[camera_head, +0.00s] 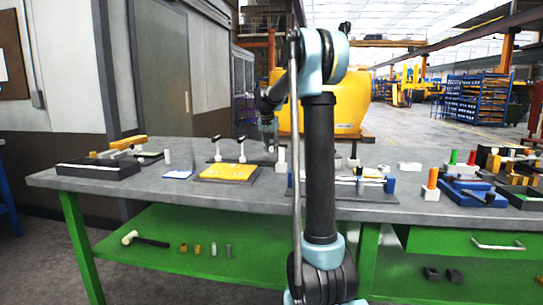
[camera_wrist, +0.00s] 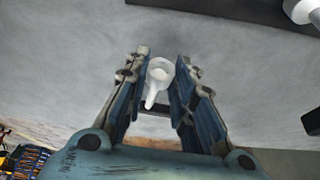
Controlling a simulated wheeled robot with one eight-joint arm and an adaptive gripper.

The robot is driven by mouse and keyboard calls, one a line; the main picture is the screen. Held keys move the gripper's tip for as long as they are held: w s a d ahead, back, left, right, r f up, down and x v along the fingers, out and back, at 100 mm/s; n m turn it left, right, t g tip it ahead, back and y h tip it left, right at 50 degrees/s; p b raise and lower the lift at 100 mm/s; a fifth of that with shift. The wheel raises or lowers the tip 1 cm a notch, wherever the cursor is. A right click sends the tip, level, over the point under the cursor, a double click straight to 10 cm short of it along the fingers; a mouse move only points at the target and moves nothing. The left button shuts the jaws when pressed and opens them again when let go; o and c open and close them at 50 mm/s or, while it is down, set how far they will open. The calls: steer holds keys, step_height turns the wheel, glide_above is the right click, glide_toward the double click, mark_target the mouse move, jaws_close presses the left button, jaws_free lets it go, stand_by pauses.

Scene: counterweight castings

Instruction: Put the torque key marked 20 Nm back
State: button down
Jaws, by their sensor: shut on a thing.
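My gripper (camera_head: 269,136) is above the grey bench (camera_head: 150,190), just behind my upright arm in the head view. In the wrist view my gripper (camera_wrist: 163,85) has its fingers on both sides of a pale, round-headed piece (camera_wrist: 158,78) with a short tail, and is shut on it. It looks like a torque key, but no marking on it can be read. Two similar keys with dark tops and pale lower parts, one left (camera_head: 217,151) and one right (camera_head: 242,151), stand upright behind a yellow panel (camera_head: 228,172). Their markings are too small to read.
Blue fixtures (camera_head: 470,192) and coloured pegs crowd the right. A hammer (camera_head: 143,239) lies on the green shelf. My arm hides part of the bench middle.

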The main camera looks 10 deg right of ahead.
step_height(320, 180, up, 13)
glide_above(271, 151)
steer(key=s, duration=0.1)
steer(key=shift+s+f, duration=0.1)
steer(key=shift+f, duration=3.3)
steer(key=shift+f, duration=4.8)
steer(key=shift+f, duration=0.1)
steer(key=c, duration=1.3)
jaws_free()
steer(key=shift+c, duration=0.2)
steer(key=shift+f, duration=0.1)
